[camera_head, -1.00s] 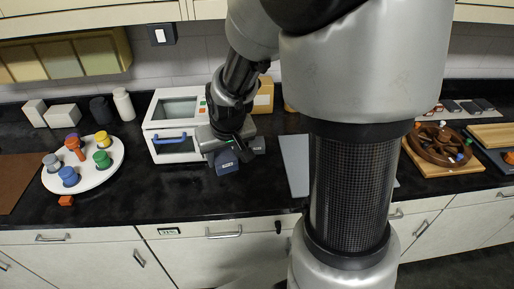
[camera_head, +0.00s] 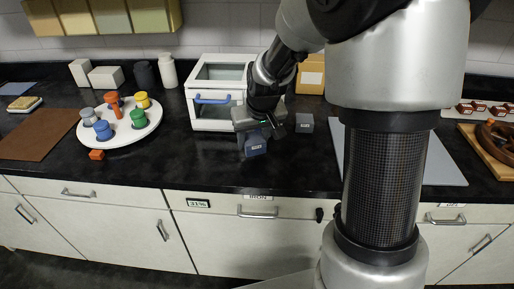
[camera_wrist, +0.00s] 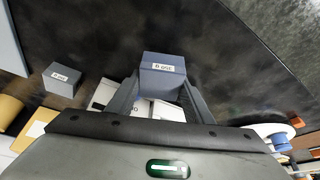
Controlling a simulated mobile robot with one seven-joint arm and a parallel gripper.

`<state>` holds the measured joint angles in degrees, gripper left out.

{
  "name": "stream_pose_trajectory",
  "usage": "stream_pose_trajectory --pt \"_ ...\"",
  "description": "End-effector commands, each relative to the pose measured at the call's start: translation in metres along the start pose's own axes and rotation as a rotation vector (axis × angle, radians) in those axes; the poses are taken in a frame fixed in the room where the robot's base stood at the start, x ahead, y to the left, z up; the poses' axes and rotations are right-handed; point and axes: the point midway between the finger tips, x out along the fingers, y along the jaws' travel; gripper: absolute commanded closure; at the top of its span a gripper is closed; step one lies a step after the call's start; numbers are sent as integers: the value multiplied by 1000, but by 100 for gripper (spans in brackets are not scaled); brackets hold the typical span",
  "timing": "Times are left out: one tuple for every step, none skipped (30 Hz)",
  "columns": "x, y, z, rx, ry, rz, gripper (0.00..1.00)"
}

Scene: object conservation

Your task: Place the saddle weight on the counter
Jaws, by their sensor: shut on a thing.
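My gripper (camera_head: 258,131) is shut on a blue-grey block with a white label (camera_head: 254,147), which I take to be the saddle weight. The wrist view shows this block (camera_wrist: 163,75) between the two fingers (camera_wrist: 160,92). It is in front of the white cabinet over the black counter (camera_head: 205,165); I cannot tell whether it touches the counter. A second, darker grey labelled block (camera_head: 304,123) stands on the counter to the right, apart from the gripper. It also shows at the left of the wrist view (camera_wrist: 62,79).
The white cabinet with a blue handle (camera_head: 212,100) stands behind the gripper. A round white tray (camera_head: 125,136) with several coloured pieces is at left. A small orange block (camera_head: 97,155) lies before it. A grey mat (camera_head: 440,165) is at right. The counter's front middle is clear.

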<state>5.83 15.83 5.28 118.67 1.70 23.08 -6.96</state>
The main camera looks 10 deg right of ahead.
Motion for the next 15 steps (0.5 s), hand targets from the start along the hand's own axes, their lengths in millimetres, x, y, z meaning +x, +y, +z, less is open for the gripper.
stream_pose_trajectory --pt "6 0 2 0 -1 0 86" --pt "9 0 4 0 -2 0 86" --pt "15 0 7 0 -2 0 86" --pt "19 0 8 0 -2 0 86" --pt "24 0 11 0 -3 -1 86" --pt "28 0 12 0 -3 0 86" --pt "31 0 13 0 -2 0 86" --pt "32 0 14 0 -1 0 86" --pt "32 0 14 0 0 0 86" --pt "32 0 13 0 1 0 86" --pt "31 0 13 0 1 0 86" --pt "31 0 13 0 1 0 86" --pt "31 0 13 0 1 0 86" --pt "31 0 13 0 1 0 86" --pt "32 0 13 0 1 0 86"
